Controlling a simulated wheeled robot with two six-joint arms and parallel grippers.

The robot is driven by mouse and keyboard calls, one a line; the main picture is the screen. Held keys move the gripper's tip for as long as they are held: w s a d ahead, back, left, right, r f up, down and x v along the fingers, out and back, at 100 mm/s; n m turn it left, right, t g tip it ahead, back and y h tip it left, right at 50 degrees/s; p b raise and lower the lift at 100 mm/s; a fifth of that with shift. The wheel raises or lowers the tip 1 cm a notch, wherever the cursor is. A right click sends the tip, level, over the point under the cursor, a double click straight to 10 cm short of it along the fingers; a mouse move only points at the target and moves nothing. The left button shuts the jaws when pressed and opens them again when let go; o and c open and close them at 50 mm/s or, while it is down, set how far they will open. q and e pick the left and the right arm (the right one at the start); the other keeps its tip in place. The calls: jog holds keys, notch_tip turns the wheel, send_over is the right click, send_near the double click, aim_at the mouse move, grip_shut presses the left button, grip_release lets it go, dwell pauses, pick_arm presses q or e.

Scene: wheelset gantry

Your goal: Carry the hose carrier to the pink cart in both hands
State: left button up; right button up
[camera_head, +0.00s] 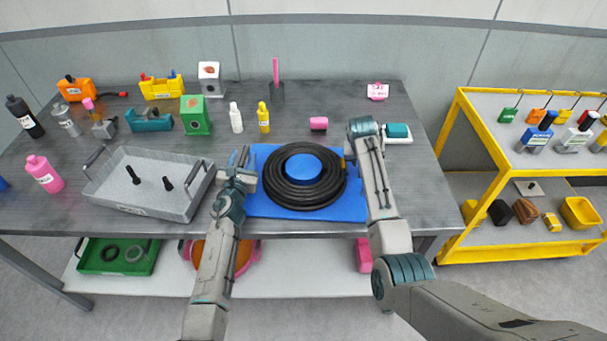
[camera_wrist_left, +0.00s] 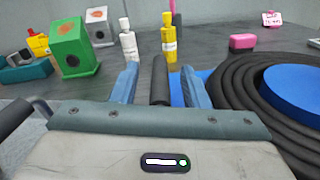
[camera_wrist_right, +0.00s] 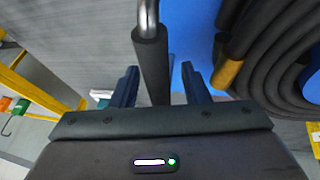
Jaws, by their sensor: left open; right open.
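The hose carrier (camera_head: 256,207) is a blue tray with a coiled black hose (camera_head: 328,194) around a blue hub, lying on the grey table. My left gripper (camera_head: 243,167) is open at its left edge. In the left wrist view, a dark handle grip (camera_wrist_left: 160,82) stands between the open fingers (camera_wrist_left: 158,84). In the right wrist view, my right gripper (camera_wrist_right: 158,86) is open, with the right handle's black grip (camera_wrist_right: 151,62) between its fingers. My right arm hides that handle in the head view. No pink cart shows.
A yellow-framed cart (camera_head: 468,131) with tools stands at the right, across a floor gap. A grey tray (camera_head: 150,207) is close left of my left arm. A teal-topped block (camera_head: 397,131) is near my right arm.

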pick_arm(q)
grip_shut()
pick_arm(e)
grip_shut()
dwell(0.9)
pick_arm(q)
jog(key=shift+w+r, duration=0.1)
jog(key=shift+r, duration=0.15)
pick_arm(e)
jog(key=shift+w+r, duration=0.1)
jog(key=shift+r, duration=0.1)
